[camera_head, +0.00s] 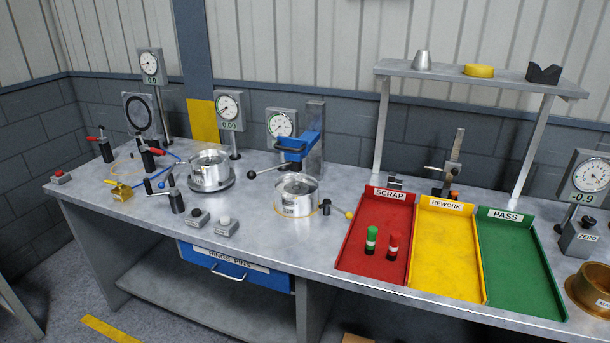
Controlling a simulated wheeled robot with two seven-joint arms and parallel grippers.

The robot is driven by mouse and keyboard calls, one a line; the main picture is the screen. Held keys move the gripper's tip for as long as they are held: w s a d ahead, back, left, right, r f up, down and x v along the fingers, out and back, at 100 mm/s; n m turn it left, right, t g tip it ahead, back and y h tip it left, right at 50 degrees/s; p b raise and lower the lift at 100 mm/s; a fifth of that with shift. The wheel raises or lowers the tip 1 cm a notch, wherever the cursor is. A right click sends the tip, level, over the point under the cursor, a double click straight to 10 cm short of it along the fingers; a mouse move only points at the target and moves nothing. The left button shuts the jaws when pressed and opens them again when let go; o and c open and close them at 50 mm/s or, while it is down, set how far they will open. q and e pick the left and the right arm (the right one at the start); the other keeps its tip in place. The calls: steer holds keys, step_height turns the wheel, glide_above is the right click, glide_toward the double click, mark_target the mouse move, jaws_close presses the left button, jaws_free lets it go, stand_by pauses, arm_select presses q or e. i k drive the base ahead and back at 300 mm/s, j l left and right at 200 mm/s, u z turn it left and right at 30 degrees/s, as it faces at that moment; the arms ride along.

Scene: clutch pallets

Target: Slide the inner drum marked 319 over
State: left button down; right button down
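Two shiny metal drums stand on the grey bench. One drum (210,170) sits on a dark round base at the left. The other drum (297,197) stands in the middle below a blue press head (294,147), with a yellowish ring around its foot. A small dark mark shows low on the front of the middle drum, but it is too small to read. I cannot tell which drum bears 319. Neither of my grippers is in view.
Red scrap (345,262), yellow rework (462,292) and green pass (524,270) trays lie right of the drums; the red one holds two plug gauges. Dial gauges, clamps and handles surround the left drum. A shelf (480,79) stands behind the trays.

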mark_target(296, 194)
steer(key=z, duration=0.65)
steer(key=i+j+z, duration=0.15)
steer(key=j+z, duration=0.35)
steer(key=i+j+z, duration=0.1)
steer(key=j+z, duration=0.2)
steer(key=z, duration=0.15)
steer(key=j+z, duration=0.5)
steer(key=j, duration=0.5)
steer(key=k+j+z, duration=0.15)
steer(key=j, duration=0.85)
steer(key=k+j+z, duration=0.1)
steer(key=j, duration=0.4)
steer(key=k+j+z, duration=0.1)
steer(key=j, duration=0.4)
steer(key=k, duration=0.05)
